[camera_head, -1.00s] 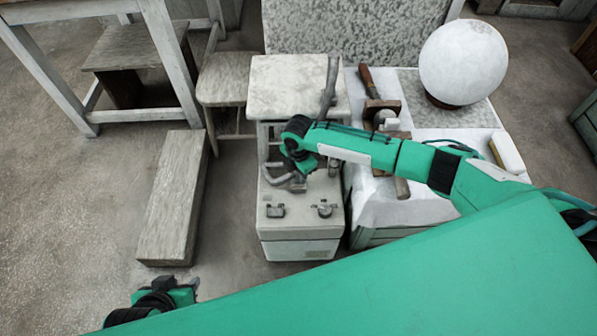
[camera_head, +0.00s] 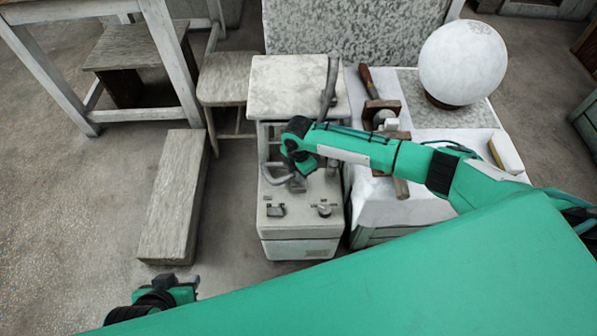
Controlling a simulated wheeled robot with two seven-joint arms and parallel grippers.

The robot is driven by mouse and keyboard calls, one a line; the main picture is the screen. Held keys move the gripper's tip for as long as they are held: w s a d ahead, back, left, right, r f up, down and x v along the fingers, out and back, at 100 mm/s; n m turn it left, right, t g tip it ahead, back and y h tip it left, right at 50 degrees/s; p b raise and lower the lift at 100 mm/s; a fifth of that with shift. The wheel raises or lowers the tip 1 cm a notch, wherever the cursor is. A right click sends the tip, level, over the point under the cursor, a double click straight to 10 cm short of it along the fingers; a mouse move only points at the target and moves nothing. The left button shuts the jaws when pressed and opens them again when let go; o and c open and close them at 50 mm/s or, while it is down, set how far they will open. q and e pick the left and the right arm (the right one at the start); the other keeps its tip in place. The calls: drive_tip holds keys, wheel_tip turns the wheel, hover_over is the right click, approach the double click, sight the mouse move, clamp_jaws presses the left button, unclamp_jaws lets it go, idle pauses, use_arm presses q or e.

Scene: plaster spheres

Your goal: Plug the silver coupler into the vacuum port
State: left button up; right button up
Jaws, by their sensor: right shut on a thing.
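A pale box-shaped unit (camera_head: 300,232) stands in the middle, with small dark fittings on top, one at the left (camera_head: 275,210) and one at the right (camera_head: 324,209). My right gripper (camera_head: 298,177) points down over the rear of its top and is shut on a small grey metal piece, apparently the silver coupler (camera_head: 298,186). A bent grey hose (camera_head: 275,177) runs beside it. The vacuum port cannot be made out; the gripper and arm hide part of the unit's top. My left gripper (camera_head: 185,287) is low at the left, away from the unit; its jaws are unclear.
A white-topped stand (camera_head: 285,85) is behind the unit, with an upright grey pipe (camera_head: 330,85). At the right, a cloth-covered table (camera_head: 375,210) bears tools and a large white sphere (camera_head: 463,62).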

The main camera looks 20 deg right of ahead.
drive_tip(key=shift+f+b, duration=0.4)
drive_tip(key=shift+f, duration=0.8)
drive_tip(key=shift+r, duration=0.15)
drive_tip(key=shift+r+p, duration=0.9)
drive_tip(key=shift+p, duration=0.25)
drive_tip(key=shift+p, duration=0.85)
idle(0.7)
drive_tip(key=shift+f+b, duration=0.7)
drive_tip(key=shift+f, duration=0.3)
drive_tip(key=o, duration=1.1)
drive_tip(key=shift+r, duration=0.1)
drive_tip(key=shift+r+p, duration=1.95)
drive_tip(key=shift+p, duration=0.2)
